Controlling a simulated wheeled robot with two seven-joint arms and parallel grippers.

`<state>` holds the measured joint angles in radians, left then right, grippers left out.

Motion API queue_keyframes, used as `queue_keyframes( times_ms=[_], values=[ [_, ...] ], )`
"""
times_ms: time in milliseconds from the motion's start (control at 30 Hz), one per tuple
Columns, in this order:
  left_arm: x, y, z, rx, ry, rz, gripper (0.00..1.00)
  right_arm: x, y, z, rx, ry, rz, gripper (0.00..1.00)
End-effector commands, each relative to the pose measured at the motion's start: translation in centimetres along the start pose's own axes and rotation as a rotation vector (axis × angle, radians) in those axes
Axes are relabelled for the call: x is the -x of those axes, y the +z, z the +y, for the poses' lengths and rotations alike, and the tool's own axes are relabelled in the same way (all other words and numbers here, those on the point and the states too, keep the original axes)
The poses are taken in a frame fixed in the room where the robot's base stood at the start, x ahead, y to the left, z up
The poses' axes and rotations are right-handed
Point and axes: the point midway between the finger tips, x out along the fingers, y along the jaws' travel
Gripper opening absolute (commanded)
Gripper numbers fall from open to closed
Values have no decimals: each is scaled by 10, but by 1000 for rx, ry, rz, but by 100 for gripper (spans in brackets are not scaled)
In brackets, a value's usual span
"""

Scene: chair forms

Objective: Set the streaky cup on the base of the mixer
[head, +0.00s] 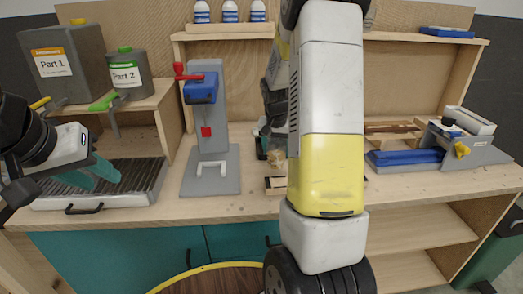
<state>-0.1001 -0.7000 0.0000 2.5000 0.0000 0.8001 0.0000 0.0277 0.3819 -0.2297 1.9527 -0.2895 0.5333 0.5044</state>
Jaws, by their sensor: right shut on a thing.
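The mixer (218,130) stands left of centre on the worktop, a grey upright with a blue head and a red handle. Its flat grey base (190,180) carries a white U-shaped holder (211,168) with nothing seen in it. A small brownish, see-through cup (277,158), seemingly the streaky cup, is right of the mixer. My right gripper (273,146) is shut on it, largely hidden behind my own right arm. My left gripper (94,175) has its teal fingers apart and empty, over the grey ribbed tray at left.
The ribbed tray (145,184) lies at the left front. Part 1 (88,76) and Part 2 (133,88) containers stand on a left shelf. White bottles (230,12) stand on a high shelf. A blue-and-grey device (478,150) is at right. Worktop right of the mixer base is partly clear.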

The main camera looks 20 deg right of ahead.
Motion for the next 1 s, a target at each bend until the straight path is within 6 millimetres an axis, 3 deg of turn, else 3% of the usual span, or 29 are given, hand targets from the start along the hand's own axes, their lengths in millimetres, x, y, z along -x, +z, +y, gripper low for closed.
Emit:
queue_keyframes(
  times_ms=[33, 267, 633, 667, 767, 1000],
  values=[
    [0, 0, 0, 0, 0, 0, 36, -2, -6, 0, -1, 0, 1, 38],
    [0, 0, 0, 0, 0, 0, 36, -34, 6, 0, 1, 1, -2, 38],
    [0, 0, 0, 0, 0, 0, 36, -38, 7, 0, 0, 0, 0, 38],
    [0, 0, 0, 0, 0, 0, 36, -38, 7, 0, 0, 0, 0, 64],
    [0, 0, 0, 0, 0, 0, 36, -38, 7, 0, 0, 0, 0, 82],
    [0, 0, 0, 0, 0, 0, 36, -38, 7, 0, 0, 0, 0, 82]
  ],
)
